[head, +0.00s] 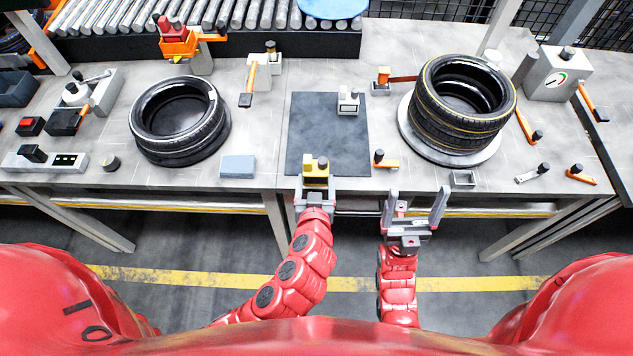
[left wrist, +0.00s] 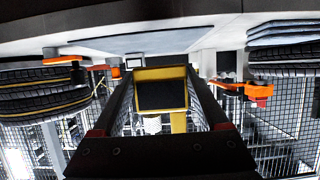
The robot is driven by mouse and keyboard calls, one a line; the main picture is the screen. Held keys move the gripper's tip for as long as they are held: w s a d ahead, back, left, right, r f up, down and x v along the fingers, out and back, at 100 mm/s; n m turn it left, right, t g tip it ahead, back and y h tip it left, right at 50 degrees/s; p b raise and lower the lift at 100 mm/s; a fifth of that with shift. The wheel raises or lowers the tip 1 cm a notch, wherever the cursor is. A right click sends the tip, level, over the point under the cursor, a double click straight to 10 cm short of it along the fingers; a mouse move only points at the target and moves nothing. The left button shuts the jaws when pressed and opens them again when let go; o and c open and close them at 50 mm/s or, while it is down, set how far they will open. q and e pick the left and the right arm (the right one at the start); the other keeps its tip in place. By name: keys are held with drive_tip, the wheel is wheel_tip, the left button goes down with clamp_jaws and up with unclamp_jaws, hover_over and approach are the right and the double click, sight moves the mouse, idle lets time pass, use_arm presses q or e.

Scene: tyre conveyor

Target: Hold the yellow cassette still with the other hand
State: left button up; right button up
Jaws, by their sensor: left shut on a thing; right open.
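The yellow cassette (head: 316,166) is at the front edge of the dark mat, in the jaws of my left gripper (head: 315,182). In the left wrist view the cassette (left wrist: 179,121) shows a yellow rim around a dark face, between the two fingers. Whether it touches the mat I cannot tell. My right gripper (head: 415,198) is open and empty in front of the table edge, to the right of the cassette and apart from it. Its two fingers point towards the table.
The dark mat (head: 322,135) carries a small grey device (head: 348,101). A tyre stack (head: 180,120) stands at the left, another (head: 463,105) on a round plate at the right. An orange-handled tool (head: 386,162) lies right of the mat, a blue-grey block (head: 238,166) left.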

sight(317, 147)
use_arm(q)
drive_tip(key=b+x, duration=0.1)
drive_tip(key=x, duration=0.4)
drive_tip(key=r+b+x, duration=0.1)
drive_tip(key=x, duration=0.4)
drive_tip(key=r+b+x, duration=0.1)
drive_tip(key=x, duration=0.4)
drive_tip(key=shift+w+d, duration=0.1)
drive_tip(key=shift+w, duration=1.05)
drive_tip(key=shift+f+b, duration=0.15)
drive_tip(key=shift+b, duration=0.15)
drive_tip(key=shift+f+b, duration=0.7)
drive_tip(key=shift+b, duration=0.15)
drive_tip(key=o, duration=1.4)
drive_tip(key=shift+s, duration=0.1)
